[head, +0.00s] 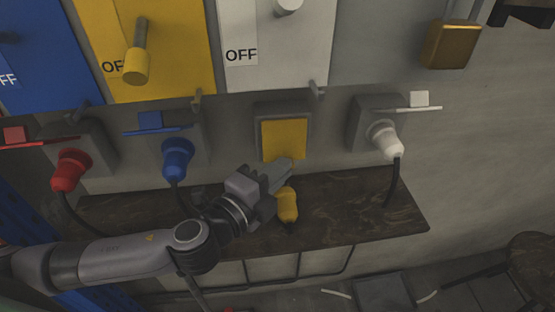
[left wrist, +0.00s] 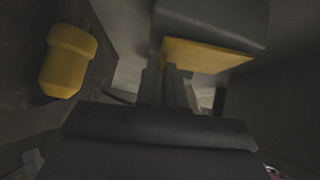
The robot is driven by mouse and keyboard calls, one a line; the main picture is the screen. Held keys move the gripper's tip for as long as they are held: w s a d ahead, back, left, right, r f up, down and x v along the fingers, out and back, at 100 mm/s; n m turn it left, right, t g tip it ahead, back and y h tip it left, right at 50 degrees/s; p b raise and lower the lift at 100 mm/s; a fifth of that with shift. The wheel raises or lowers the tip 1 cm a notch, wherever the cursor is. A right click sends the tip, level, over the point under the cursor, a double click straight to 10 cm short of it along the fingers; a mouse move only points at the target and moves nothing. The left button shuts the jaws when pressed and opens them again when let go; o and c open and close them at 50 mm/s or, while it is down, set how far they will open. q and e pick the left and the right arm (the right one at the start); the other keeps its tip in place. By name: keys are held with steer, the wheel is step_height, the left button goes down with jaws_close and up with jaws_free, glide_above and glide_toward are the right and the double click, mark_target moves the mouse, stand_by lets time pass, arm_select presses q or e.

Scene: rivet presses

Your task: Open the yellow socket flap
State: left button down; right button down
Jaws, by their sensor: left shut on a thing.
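The yellow socket flap (head: 284,139) is on a grey socket box (head: 262,113) on the wall, and it covers the front of the box. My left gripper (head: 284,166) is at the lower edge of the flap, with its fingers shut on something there. The left wrist view shows the yellow flap (left wrist: 205,56) just beyond the fingers (left wrist: 168,84). The fingertips meet its edge, and the exact grip is hidden. A yellow plug (head: 287,205) lies on the dark shelf below, beside the gripper. My right gripper is not in view.
A red plug (head: 70,170), a blue plug (head: 177,158) and a white plug (head: 385,140) sit in neighbouring sockets with raised flaps. The dark shelf (head: 350,210) runs below them. Yellow and white panels marked OFF hang above. A brass padlock (head: 452,45) hangs at upper right.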

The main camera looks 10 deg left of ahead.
arm_select(q)
steer(key=shift+s+d+r+n+g+p, duration=0.15)
steer(key=shift+s+r+n+g+p, duration=0.35)
steer(key=shift+p, duration=0.75)
steer(key=shift+s+r+p, duration=0.15)
steer(key=shift+s+p, duration=0.05)
steer(key=shift+p, duration=0.25)
steer(key=shift+s+d+p, duration=0.15)
steer(key=shift+p, duration=0.2)
steer(key=shift+s+d+r+p, duration=0.15)
steer(key=shift+s+r+p, duration=0.25)
steer(key=shift+r+p, duration=0.35)
steer(key=shift+s+d+r+p, duration=0.1)
steer(key=shift+s+r+p, duration=0.25)
steer(key=shift+r+p, duration=0.35)
steer(key=c, duration=1.2)
jaws_free()
steer(key=shift+c, duration=0.2)
steer(key=shift+f, duration=0.1)
